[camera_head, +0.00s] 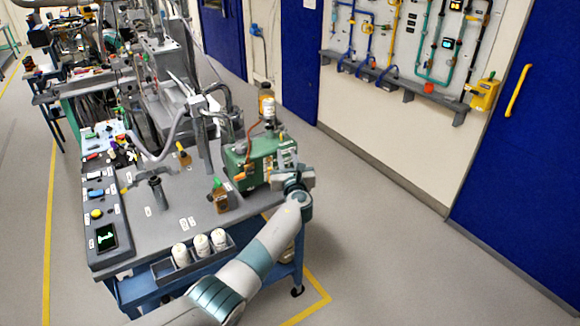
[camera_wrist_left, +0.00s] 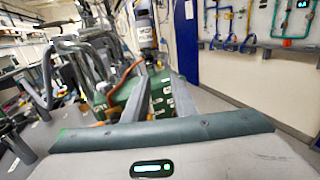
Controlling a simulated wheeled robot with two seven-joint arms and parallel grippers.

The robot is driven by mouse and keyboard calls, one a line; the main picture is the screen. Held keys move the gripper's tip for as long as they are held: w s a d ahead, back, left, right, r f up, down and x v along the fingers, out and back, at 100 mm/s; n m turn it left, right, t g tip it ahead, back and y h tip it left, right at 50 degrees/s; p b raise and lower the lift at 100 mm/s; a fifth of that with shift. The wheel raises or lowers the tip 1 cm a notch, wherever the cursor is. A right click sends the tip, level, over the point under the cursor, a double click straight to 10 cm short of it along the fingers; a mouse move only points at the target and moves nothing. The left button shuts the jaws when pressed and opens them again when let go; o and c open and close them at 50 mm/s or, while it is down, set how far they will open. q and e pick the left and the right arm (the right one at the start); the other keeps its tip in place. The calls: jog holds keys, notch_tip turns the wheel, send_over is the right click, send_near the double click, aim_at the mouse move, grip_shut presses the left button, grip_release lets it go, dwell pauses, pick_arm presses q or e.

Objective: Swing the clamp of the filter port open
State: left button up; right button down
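A green pump-like unit (camera_head: 258,162) stands at the table's right end. A white and amber canister (camera_head: 268,108) rises from its top, with an orange-brown hose beside it. The canister also shows in the left wrist view (camera_wrist_left: 146,32). An orange part (camera_head: 242,176) sits on the unit's near side. I cannot make out the filter port's clamp for certain. My left gripper (camera_head: 284,160) is at the unit's right side, partly lost against it. In the left wrist view its two grey fingers (camera_wrist_left: 161,98) stand apart with nothing visibly held between them. My right gripper is out of view.
The floor (camera_head: 400,240) to the right is clear.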

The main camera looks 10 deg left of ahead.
pick_arm(q)
jog(key=v, duration=0.7)
dwell(0.4)
